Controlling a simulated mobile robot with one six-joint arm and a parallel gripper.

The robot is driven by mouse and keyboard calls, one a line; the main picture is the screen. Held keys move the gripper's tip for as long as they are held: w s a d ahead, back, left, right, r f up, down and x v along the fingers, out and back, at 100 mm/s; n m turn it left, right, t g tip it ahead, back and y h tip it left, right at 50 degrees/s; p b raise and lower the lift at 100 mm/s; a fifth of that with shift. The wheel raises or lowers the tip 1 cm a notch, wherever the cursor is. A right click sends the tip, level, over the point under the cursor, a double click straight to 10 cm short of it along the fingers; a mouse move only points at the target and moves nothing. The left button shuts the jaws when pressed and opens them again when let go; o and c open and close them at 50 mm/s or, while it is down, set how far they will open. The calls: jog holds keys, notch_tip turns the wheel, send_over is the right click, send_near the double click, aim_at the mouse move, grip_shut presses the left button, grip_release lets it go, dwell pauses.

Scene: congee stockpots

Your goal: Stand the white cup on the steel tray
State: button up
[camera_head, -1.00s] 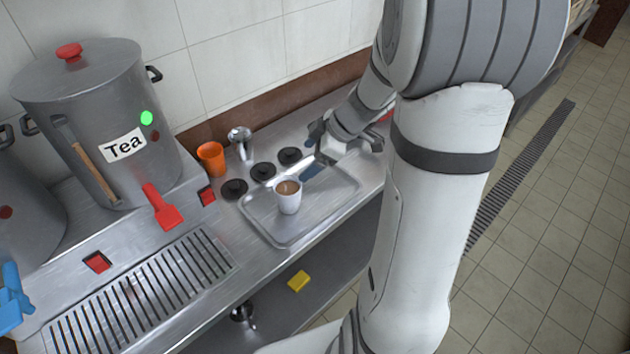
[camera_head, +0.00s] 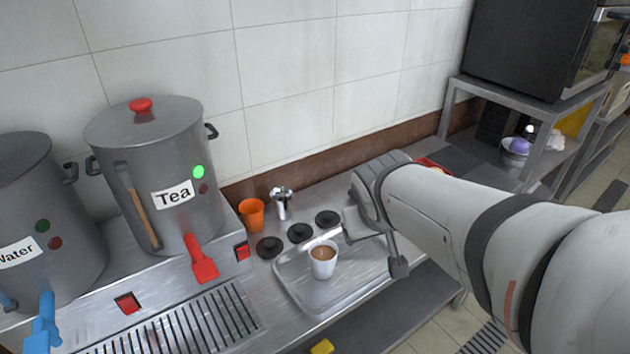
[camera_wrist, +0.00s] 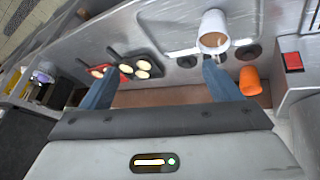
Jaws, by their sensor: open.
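The white cup (camera_head: 323,262) holds brown liquid and stands upright on the steel tray (camera_head: 295,293), in its middle part. The cup also shows at the top of the wrist view (camera_wrist: 212,28), just beyond the tip of the right-hand finger. My gripper (camera_head: 376,246) is over the right side of the tray, to the right of the cup and apart from it in the head view. In the wrist view its two blue fingers (camera_wrist: 160,66) are spread wide with nothing between them. My arm hides part of the tray's right end.
An orange cup (camera_head: 252,214) and a metal vessel (camera_head: 281,203) stand behind the tray, near several black discs (camera_head: 299,233). The Tea pot (camera_head: 160,175) with its red tap (camera_head: 201,262) is at left. A red tray with pale rounds (camera_wrist: 125,70) lies on the counter.

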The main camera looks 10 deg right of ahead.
jog(key=s+a+f+g+y, duration=0.1)
jog(key=s+a+g+y, duration=0.1)
jog(key=s+a, duration=0.3)
jog(key=shift+s+a+f+y, duration=0.25)
jog(key=shift+s+y, duration=0.15)
jog(key=shift+s, duration=0.45)
